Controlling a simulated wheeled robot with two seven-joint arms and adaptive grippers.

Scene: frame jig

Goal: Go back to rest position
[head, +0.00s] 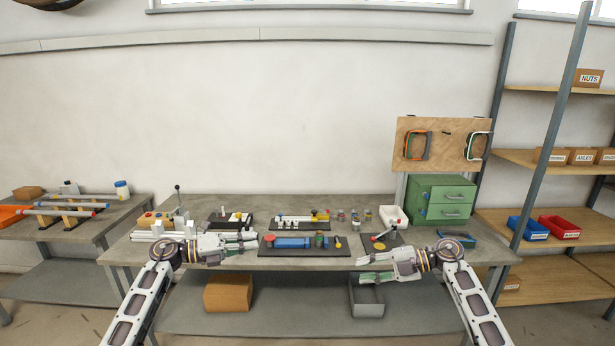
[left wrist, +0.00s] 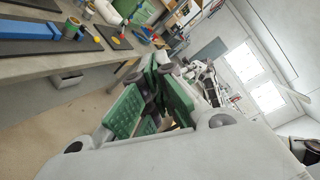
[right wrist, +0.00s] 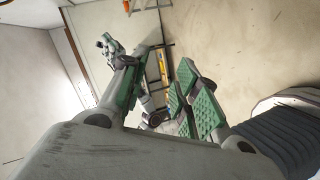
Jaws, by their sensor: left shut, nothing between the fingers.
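My left gripper (head: 254,240) is shut and empty, stretched toward the right over the front of the workbench (head: 375,204). Its green pads also show close together in the left wrist view (left wrist: 157,95). My right gripper (head: 361,271) points left at the bench's front edge. Its two green fingers stand apart with nothing between them, as the right wrist view (right wrist: 160,85) also shows. Neither gripper touches any object that I can see.
On the bench are a dark board with a blue frame part (head: 292,243), a black board with pegs (head: 300,219), a green drawer cabinet (head: 442,200) and a white bin (head: 393,216). A cardboard box (head: 228,293) and grey bin (head: 366,299) sit on the lower shelf.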

